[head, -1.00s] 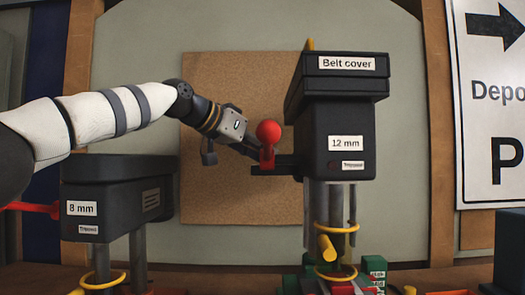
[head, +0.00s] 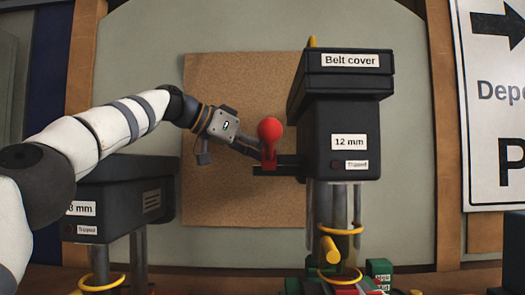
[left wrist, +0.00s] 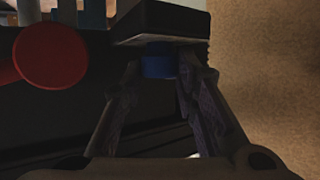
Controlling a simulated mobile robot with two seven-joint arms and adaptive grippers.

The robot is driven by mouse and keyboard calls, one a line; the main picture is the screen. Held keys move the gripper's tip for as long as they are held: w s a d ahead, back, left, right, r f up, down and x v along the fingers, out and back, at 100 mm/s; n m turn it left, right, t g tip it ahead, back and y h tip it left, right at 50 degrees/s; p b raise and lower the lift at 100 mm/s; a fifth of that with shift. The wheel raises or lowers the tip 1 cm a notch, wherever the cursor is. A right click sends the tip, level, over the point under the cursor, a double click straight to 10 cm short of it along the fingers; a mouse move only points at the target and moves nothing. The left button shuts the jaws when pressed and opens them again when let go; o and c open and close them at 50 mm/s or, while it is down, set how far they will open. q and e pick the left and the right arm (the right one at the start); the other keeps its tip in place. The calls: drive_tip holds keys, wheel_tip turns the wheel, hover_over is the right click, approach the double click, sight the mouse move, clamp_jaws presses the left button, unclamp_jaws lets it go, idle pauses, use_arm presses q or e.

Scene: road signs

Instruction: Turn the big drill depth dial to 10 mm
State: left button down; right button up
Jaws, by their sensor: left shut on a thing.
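The big drill (head: 343,115) is a tall black machine with "Belt cover" and "12 mm" labels. A red ball-topped lever (head: 269,130) stands at its left side. The lever's round red end (left wrist: 50,55) shows at the left there. No depth scale or 10 mm mark can be read. My right gripper is not in view.
A smaller black drill (head: 120,195) with a partly covered "mm" label stands at the left, behind my left arm. A cork board (head: 225,85) hangs behind. Yellow rings circle the drill columns. A parking sign (head: 497,100) is at the right.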

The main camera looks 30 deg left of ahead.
use_arm(q)
drive_tip(key=c, duration=1.3)
unclamp_jaws()
drive_tip(key=shift+f, duration=0.1)
drive_tip(key=v, duration=1.2)
